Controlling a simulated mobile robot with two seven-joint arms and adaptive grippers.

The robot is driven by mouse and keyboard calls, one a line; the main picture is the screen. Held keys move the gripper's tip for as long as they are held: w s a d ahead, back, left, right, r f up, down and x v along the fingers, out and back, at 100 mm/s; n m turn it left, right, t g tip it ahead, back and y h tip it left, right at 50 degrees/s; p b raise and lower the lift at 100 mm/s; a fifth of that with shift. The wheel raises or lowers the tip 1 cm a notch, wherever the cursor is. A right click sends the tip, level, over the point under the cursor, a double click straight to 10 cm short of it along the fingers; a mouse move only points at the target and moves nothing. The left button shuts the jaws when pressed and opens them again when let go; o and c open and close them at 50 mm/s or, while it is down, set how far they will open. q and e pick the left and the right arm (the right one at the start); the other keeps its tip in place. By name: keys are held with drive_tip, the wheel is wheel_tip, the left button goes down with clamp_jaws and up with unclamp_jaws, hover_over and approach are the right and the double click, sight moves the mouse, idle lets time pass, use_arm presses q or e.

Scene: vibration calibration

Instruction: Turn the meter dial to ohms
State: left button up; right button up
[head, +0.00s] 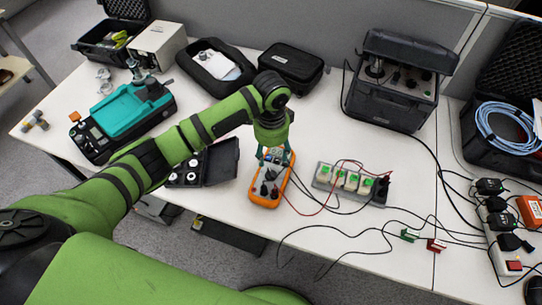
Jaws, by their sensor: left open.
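The orange meter (266,198) lies face up on the white table near its front edge. Its dark round dial shows on its face, with leads plugged in at its lower end. My left gripper (274,162) points down over the far end of the meter, its fingers apart on either side of it. The gripper and wrist hide the far part of the meter, and I cannot tell whether the fingers touch it. The dial's setting is too small to read. My right gripper is not in view.
A grey terminal block (352,184) with several green-topped modules stands right of the meter, joined by red and black leads. An open black case (205,164) lies close on the left. A teal and black device (124,117) stands further left. Loose cables cross the table's front right.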

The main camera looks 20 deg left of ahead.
sight(271, 172)
use_arm(q)
drive_tip(key=shift+m, duration=0.9)
wheel_tip(271, 172, down, 10)
drive_tip(key=shift+s+p, duration=0.1)
drive_tip(key=shift+p, duration=0.4)
drive_tip(key=c, duration=1.1)
